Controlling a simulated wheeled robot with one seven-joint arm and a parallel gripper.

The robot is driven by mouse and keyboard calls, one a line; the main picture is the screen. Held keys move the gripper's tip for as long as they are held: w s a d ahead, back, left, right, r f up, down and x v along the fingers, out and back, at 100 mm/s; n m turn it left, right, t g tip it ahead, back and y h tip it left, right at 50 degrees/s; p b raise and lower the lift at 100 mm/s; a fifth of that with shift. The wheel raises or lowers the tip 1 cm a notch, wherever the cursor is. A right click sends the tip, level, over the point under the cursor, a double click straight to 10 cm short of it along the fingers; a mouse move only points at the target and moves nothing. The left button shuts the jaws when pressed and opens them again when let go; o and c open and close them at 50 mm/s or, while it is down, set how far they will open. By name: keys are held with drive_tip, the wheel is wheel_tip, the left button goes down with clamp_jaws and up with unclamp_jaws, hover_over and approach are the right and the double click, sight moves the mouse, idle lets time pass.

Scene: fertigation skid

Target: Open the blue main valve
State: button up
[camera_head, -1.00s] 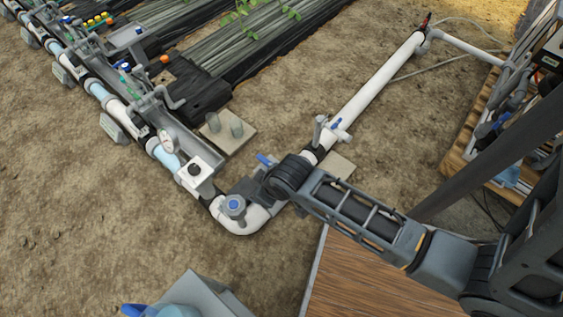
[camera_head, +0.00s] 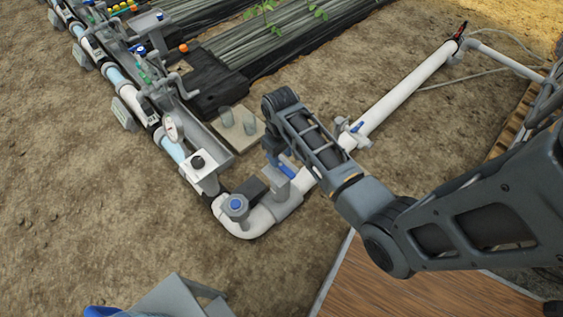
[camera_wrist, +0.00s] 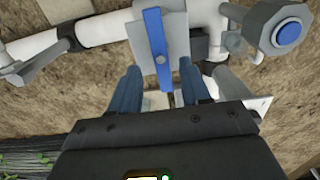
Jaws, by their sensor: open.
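The main valve has a blue bar handle (camera_wrist: 157,45) over a pale grey body (camera_wrist: 178,22) in the wrist view. The handle lies across the white pipe (camera_wrist: 95,30). My gripper (camera_wrist: 161,88) is open, with one blue finger on each side of the handle's near end; I cannot tell whether either touches it. In the head view, the blue handle (camera_head: 287,170) shows beside the pipe bend, partly covered by my gripper and wrist, and the fingers are hard to make out there.
A grey fitting with a blue cap (camera_head: 237,205) stands on the pipe elbow; it also shows in the wrist view (camera_wrist: 288,33). A smaller valve with a blue lever (camera_head: 355,127) sits farther along the white pipe. Gauged pipework (camera_head: 170,130) runs up the left. Bare soil lies around.

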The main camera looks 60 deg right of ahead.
sight(280, 164)
drive_tip(key=shift+f+b, duration=0.5)
drive_tip(key=shift+f, duration=1.3)
clamp_jaws()
